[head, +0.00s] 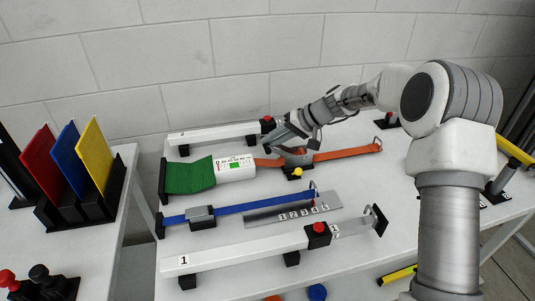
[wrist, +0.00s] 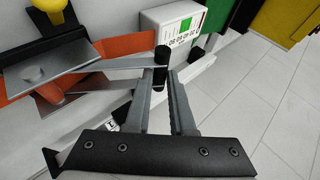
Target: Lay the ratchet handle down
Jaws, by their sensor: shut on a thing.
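The orange strap (head: 345,152) runs along the far side of the table, with a grey ratchet (head: 298,160) on it. In the wrist view, the ratchet's grey body (wrist: 60,62) is at the left. Its pale handle arm (wrist: 125,74) reaches right to a dark cylindrical grip (wrist: 160,68). My gripper (wrist: 161,82) is shut on this grip, with a finger on each side. In the head view, my gripper (head: 284,138) is just above and left of the ratchet. The handle is mostly hidden there, so its exact tilt is unclear.
A white gauge box (head: 235,167) and green strap (head: 190,175) lie left of the ratchet. A yellow knob (head: 296,172) stands in front. A white beam (head: 215,135) lies behind, with a red button (head: 268,120). A blue strap (head: 245,207) and numbered plate (head: 290,208) are nearer.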

